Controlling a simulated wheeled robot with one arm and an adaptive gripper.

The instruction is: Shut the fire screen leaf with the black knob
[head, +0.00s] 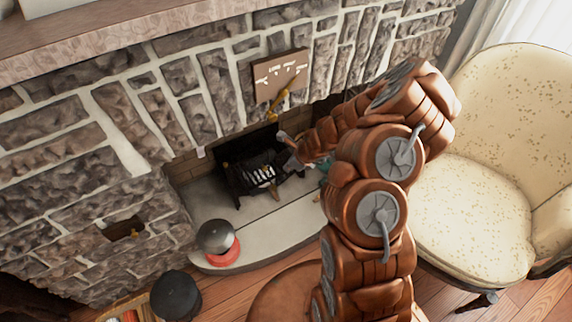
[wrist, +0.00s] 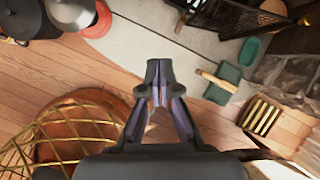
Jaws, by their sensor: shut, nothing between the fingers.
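My gripper (wrist: 158,72) is in the wrist view with its two dark fingertips together and nothing between them. It is above the wood floor by the edge of the pale hearth slab. In the head view my copper arm reaches toward the fireplace opening and its end is hard to make out. A black barred frame (head: 238,178) stands in the opening; dark bars also show at the top of the wrist view (wrist: 232,14). I cannot tell whether this is the fire screen leaf. I cannot make out a black knob in either view.
A grey and red pot (head: 217,240) sits on the hearth (head: 262,238), near a dark round pot (head: 176,296). A cream armchair (head: 475,190) stands at right. Gold wire mesh (wrist: 62,126) crosses the wrist view's lower left. A green dustpan-like object (wrist: 226,80) lies right of my fingers.

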